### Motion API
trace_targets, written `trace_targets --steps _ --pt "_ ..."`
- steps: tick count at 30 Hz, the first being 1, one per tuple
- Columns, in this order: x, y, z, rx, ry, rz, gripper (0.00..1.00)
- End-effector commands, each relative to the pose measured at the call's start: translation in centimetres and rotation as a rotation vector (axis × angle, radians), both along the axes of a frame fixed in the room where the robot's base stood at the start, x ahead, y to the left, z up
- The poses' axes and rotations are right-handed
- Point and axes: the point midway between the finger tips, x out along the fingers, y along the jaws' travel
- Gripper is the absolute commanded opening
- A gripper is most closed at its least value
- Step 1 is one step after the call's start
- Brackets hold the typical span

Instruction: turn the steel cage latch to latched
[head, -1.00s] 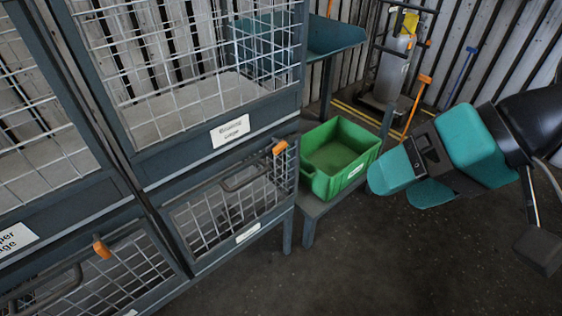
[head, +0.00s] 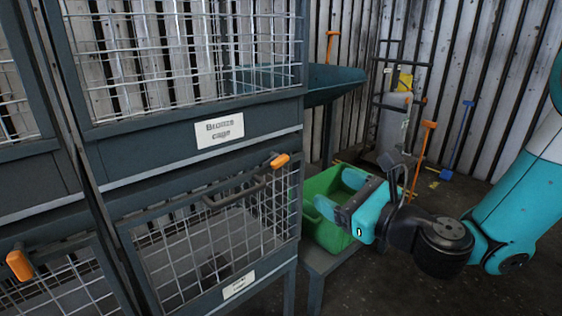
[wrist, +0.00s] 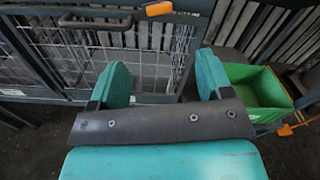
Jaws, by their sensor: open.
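The lower wire-mesh cage door (head: 215,240) has an orange-tipped latch (head: 279,160) at its top right corner, beside a dark bar handle (head: 237,190). The tag below (head: 238,285) is too blurred to read, so I cannot tell for sure that this is the steel cage. In the wrist view, the orange latch (wrist: 159,8) and bar handle (wrist: 95,22) are at the top edge, beyond my fingers. My gripper (head: 338,196) is open and empty, to the right of the door and apart from the latch. Its two teal fingers stand apart in the wrist view (wrist: 161,80).
A green bin (head: 318,190) sits on a low stand behind my gripper and partly hidden by it. Another orange-tipped latch (head: 20,265) is at lower left. An upper cage (head: 219,130) bears a label. A cylinder rack and long-handled tools stand at the back.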

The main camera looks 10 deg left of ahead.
Motion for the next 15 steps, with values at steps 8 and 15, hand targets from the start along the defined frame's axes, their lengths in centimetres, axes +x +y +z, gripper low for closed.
trace_targets --steps 8,15 --pt "2.0 2.9 0.9 -0.003 0.001 0.004 0.72" --pt "4.0 5.5 0.9 -0.004 -0.002 0.006 0.72"
